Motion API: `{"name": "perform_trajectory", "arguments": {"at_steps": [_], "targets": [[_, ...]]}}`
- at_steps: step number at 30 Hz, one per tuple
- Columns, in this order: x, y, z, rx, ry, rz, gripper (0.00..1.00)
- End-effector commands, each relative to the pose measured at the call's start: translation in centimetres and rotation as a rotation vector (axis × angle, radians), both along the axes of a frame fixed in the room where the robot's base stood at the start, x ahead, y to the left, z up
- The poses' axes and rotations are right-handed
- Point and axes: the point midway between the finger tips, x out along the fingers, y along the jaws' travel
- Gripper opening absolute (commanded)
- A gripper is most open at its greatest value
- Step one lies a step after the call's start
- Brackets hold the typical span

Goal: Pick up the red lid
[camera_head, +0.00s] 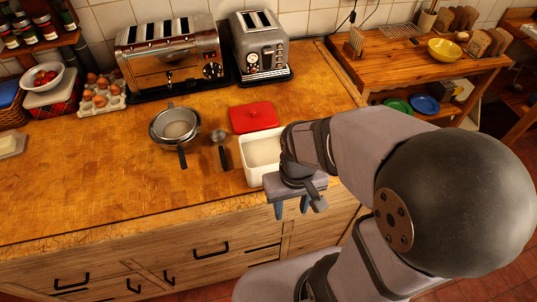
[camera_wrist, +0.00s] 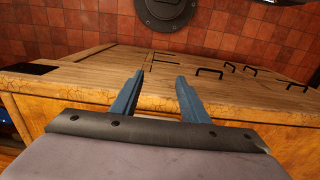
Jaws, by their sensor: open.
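The red lid (camera_head: 254,116) lies flat on the wooden counter, just behind a white rectangular container (camera_head: 262,151) in the head view. The container is open at the top and partly hidden by my arm. My gripper (camera_head: 292,211) hangs in front of the counter's front edge, to the right of and nearer than the lid, clear of it. Its fingers are apart with nothing between them. In the wrist view my gripper (camera_wrist: 156,84) shows two blue fingers spread against the cabinet front. The lid is not visible in the wrist view.
A sieve (camera_head: 176,124) and a metal scoop (camera_head: 220,141) lie left of the container. Two toasters, a long one (camera_head: 170,60) and a smaller one (camera_head: 262,50), stand behind. The counter (camera_head: 75,175) is clear at the front left. Cabinet drawers lie below its front edge.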

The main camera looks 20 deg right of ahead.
Motion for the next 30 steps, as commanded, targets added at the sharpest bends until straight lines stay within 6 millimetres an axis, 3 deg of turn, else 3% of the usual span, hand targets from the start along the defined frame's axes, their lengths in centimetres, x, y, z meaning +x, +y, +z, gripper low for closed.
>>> {"name": "perform_trajectory", "arguments": {"at_steps": [8, 11, 14, 17, 21, 30], "targets": [[0.2, 0.0, 0.1, 0.002, -0.001, 0.000, 0.40], [1.1, 0.2, 0.5, 0.013, -0.009, 0.000, 0.40], [3.2, 0.6, 1.5, 0.037, -0.031, 0.001, 0.40], [6.6, 1.1, 2.7, 0.067, -0.065, 0.010, 0.40], [12.7, 1.2, 3.6, 0.088, -0.128, 0.039, 0.40], [26.3, 0.6, 3.5, 0.087, -0.274, 0.117, 0.40]]}}
